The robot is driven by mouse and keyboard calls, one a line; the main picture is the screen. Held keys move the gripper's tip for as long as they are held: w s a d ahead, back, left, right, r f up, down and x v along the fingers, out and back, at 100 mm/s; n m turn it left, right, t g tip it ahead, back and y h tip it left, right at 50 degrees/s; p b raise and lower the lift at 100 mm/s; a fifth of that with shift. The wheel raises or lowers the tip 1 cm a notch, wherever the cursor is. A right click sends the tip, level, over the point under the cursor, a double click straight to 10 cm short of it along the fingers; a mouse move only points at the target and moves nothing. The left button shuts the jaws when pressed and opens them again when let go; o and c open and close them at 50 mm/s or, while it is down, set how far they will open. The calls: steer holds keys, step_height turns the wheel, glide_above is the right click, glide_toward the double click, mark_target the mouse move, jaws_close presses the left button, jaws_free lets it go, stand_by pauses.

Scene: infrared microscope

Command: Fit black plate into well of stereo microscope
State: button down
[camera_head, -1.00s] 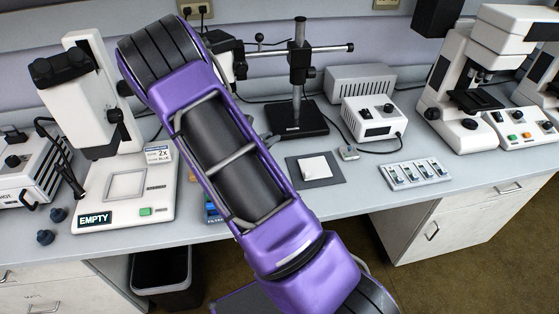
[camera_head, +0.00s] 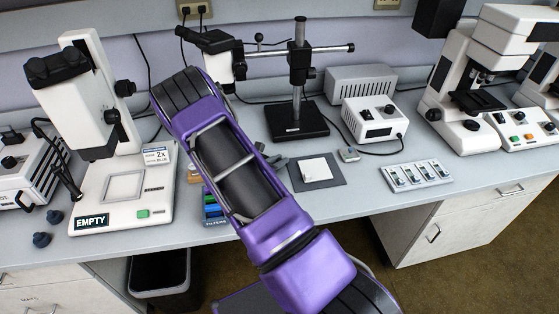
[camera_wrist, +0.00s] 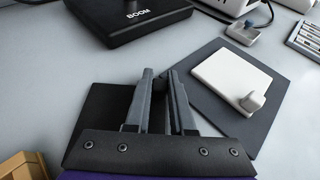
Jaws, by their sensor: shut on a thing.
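The white microscope (camera_head: 82,95) stands at the left in the head view. Its base has a square outlined well (camera_head: 124,187) and a sign reading EMPTY. My gripper (camera_wrist: 160,75) shows in the wrist view with its fingers close together, shut on the black plate (camera_wrist: 102,112). The plate shows low beside the fingers, just above the bench, and is partly hidden by the gripper body. In the head view my purple arm hides most of the gripper and the plate.
A boom stand (camera_head: 298,120) stands behind my arm. A grey mat (camera_head: 318,172) with a white piece (camera_head: 315,169) lies to the right. A slide tray (camera_head: 416,174), a control box (camera_head: 374,118) and another microscope (camera_head: 480,85) are further right. A blue filter box (camera_head: 212,208) sits near the front edge.

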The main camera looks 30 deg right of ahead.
steer(key=c, duration=1.2)
jaws_free()
steer(key=shift+f, duration=0.15)
steer(key=o, duration=0.4)
steer(key=shift+o, duration=0.2)
steer(key=shift+r, duration=0.2)
steer(key=shift+a+r, duration=0.15)
steer(key=shift+a, duration=0.05)
steer(key=v, duration=1.1)
steer(key=shift+s+a, duration=0.2)
steer(key=shift+s, duration=0.1)
